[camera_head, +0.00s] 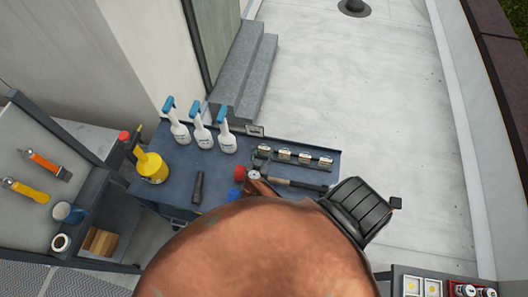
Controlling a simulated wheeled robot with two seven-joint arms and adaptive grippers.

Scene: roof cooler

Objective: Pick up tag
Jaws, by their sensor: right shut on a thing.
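A large copper-coloured rounded part with a black ribbed section fills the bottom middle and hides the front of the blue table (183,165). My right gripper (258,180) seems to be at the far edge of this part, over the table; its fingers are small and partly hidden. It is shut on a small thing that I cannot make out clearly. A small red thing (239,172) shows right beside it. I cannot surely tell a tag apart here. A small framed card (254,130) stands at the table's back edge. My left gripper is not in view.
Several white spray bottles with blue tops (201,134) and a yellow can (151,168) stand on the table. A dark strip with several small pale items (304,158) lies at its right. A tool board (32,152) is at left.

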